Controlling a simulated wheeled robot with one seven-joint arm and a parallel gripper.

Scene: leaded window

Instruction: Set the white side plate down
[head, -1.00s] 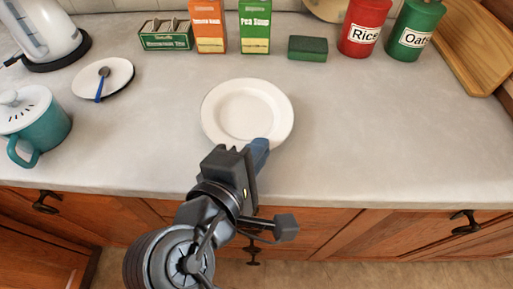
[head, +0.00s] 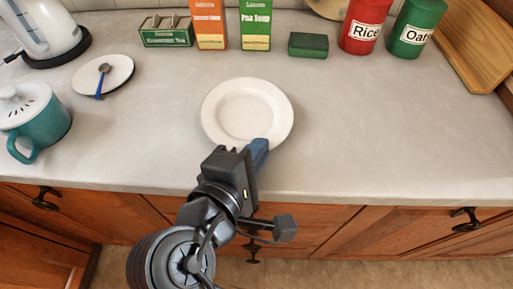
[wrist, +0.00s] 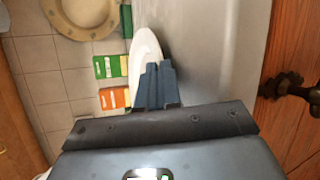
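The white side plate (head: 247,108) lies roughly level at the front middle of the counter in the head view. My gripper (head: 259,150) is at its near rim, with the blue-grey fingers close together there. In the wrist view the plate (wrist: 146,52) shows nearly edge-on, and the fingers (wrist: 156,86) overlap its near end, shut on the rim. A dark shadow shows beside the plate in the wrist view. I cannot tell whether its underside touches the counter (head: 360,130) or is slightly above it.
A plate with a blue spoon (head: 103,74), a teal lidded mug (head: 38,120) and a kettle (head: 45,30) stand left. Boxes (head: 208,28), a green sponge (head: 308,44), rice (head: 364,28) and oats (head: 414,30) canisters line the back. The counter right of the plate is clear.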

